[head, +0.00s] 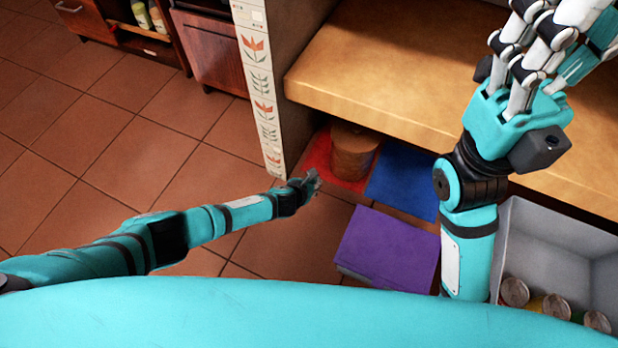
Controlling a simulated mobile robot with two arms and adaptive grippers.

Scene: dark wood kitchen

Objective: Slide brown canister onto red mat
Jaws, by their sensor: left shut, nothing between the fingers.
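The brown canister (353,154) stands upright on the floor-level surface under the wooden counter. The red mat (319,158) shows to its left and along its front edge, so the canister appears to stand on it. Its right side is close to the blue mat. My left gripper (313,180) is shut and empty, low in front of the red mat and left of the canister's front. I cannot tell if it touches the mat. My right gripper (535,45) is raised at the top right, partly cut off by the frame, far from the canister.
A blue mat (402,187) lies right of the red one. A purple box (388,246) stands in front of it. A grey bin (560,237) with several cans is at the lower right. The wooden counter (420,70) overhangs the mats. A tiled pillar (259,95) stands left; tiled floor (120,140) is open.

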